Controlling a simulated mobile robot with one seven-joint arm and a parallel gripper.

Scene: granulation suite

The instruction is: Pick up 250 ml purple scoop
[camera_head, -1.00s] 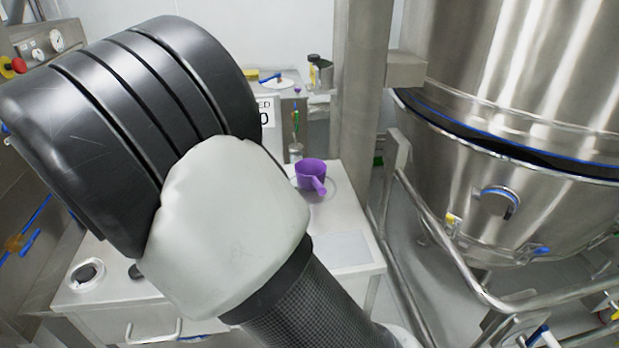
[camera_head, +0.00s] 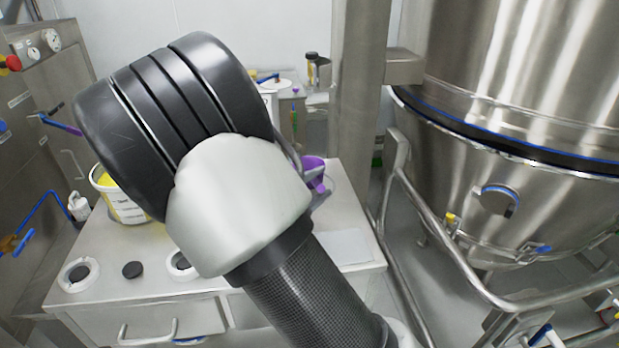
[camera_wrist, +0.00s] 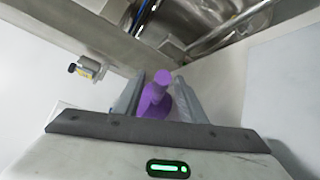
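The purple scoop (camera_head: 313,173) sits on the steel bench top (camera_head: 345,215) in the head view, partly hidden behind my arm and gripper. In the wrist view, the purple scoop (camera_wrist: 154,98) shows between the two grey fingers of my gripper (camera_wrist: 158,78). The fingers are apart, one on each side of the purple part. I see no clear sign that they are closed on it. In the head view only bits of the fingers show beside the scoop.
A white tub with yellow contents (camera_head: 122,205) stands on the bench at left, near round white rings (camera_head: 78,275) and a black disc (camera_head: 133,269). A steel post (camera_head: 358,110) rises behind the bench. A large steel vessel (camera_head: 510,200) with tubular rails fills the right.

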